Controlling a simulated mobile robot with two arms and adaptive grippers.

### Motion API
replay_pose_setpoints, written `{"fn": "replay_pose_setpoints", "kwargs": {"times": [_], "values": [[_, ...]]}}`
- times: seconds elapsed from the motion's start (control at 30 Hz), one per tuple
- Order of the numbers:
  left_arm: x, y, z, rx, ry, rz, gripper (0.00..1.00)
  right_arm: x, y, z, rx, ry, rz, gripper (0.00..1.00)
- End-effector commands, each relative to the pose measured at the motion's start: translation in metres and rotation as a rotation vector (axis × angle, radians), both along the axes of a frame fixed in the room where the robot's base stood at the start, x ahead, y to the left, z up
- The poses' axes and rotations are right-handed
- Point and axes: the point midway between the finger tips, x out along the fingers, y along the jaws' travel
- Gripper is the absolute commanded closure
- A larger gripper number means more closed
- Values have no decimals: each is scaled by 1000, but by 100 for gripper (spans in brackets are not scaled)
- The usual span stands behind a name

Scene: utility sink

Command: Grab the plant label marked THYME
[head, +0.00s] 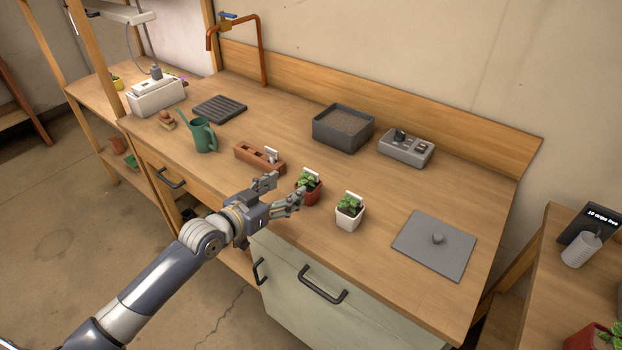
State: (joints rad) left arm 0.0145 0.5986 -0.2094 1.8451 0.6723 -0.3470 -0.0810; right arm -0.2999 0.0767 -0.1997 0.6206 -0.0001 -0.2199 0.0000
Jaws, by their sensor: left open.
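My left gripper (288,189) is open and empty above the front edge of the wooden counter. Its fingers are close to a small green plant in a red pot (311,196); I cannot tell if they touch it. A white label (313,173) stands in the red pot. A second plant in a white pot (349,217) is to the right, with a white label (354,197) in it. Another white label (271,154) stands at a reddish-brown holder (247,153) behind the gripper. No writing is legible on these labels, so I cannot tell which says THYME.
A grey tray of soil (343,128), a grey box with knobs (406,147) and a green watering can (202,137) stand farther back. A grey plate with a knob (434,246) lies at the right. The counter between is clear.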

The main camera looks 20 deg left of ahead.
Motion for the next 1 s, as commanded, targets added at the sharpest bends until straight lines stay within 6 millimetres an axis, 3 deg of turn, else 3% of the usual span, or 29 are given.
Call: {"fn": "replay_pose_setpoints", "kwargs": {"times": [0.1, 0.4, 0.67, 1.0], "values": [[12, 3, 6, -9, -21, 6, 37, 0, -1, 1, -1, 1, 0, 60], [49, -11, -2, -11, -22, 7, 37, -1, -4, 5, -5, 2, 1, 60], [62, -19, -5, -9, -19, 7, 37, -1, -6, 9, -7, 2, 1, 60], [97, -38, -14, -8, -20, 5, 37, -1, -5, 17, -6, 2, 1, 60]]}}
